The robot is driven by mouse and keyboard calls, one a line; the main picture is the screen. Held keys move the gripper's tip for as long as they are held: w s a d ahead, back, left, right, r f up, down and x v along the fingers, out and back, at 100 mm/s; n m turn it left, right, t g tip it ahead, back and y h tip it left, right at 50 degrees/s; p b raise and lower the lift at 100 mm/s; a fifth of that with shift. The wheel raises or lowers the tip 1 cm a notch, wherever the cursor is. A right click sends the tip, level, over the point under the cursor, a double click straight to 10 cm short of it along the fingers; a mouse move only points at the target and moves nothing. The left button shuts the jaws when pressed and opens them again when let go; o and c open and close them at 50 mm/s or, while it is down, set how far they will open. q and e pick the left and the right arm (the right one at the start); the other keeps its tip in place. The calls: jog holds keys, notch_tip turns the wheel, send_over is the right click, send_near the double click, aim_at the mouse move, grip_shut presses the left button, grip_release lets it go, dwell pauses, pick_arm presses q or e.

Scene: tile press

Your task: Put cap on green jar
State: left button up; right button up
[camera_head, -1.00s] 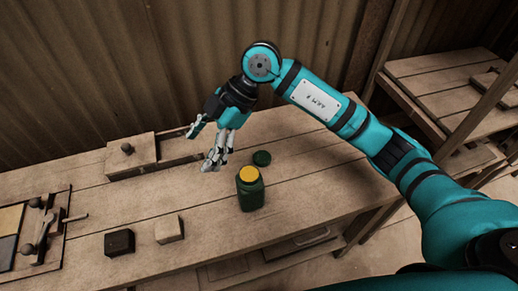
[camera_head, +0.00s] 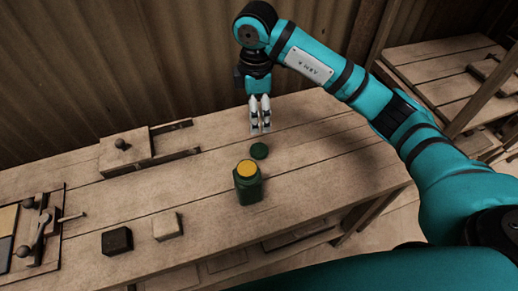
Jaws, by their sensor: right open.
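The green jar (camera_head: 249,190) stands upright on the wooden bench, its top showing yellow. Whether the fingertips touch the bench I cannot tell. My left gripper is not in view.
A black block (camera_head: 117,241) and a pale wooden block (camera_head: 167,226) sit at the front left of the bench. A wooden box with a knob (camera_head: 124,148) stands at the back left. The bench right of the jar is clear.

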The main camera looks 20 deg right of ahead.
jog(key=p, duration=0.1)
send_over(259, 150)
jog(key=f, duration=0.9)
jog(key=shift+w+a, duration=0.2)
jog(key=shift+w, duration=0.1)
jog(key=f, duration=0.1)
jog(key=f+p, duration=0.1)
jog(key=f, duration=0.2)
jog(key=shift+s+d, duration=0.2)
jog(key=shift+s, duration=0.1)
jog(key=shift+f, duration=0.55)
jog(key=shift+c, duration=0.3)
jog(key=c, duration=0.7)
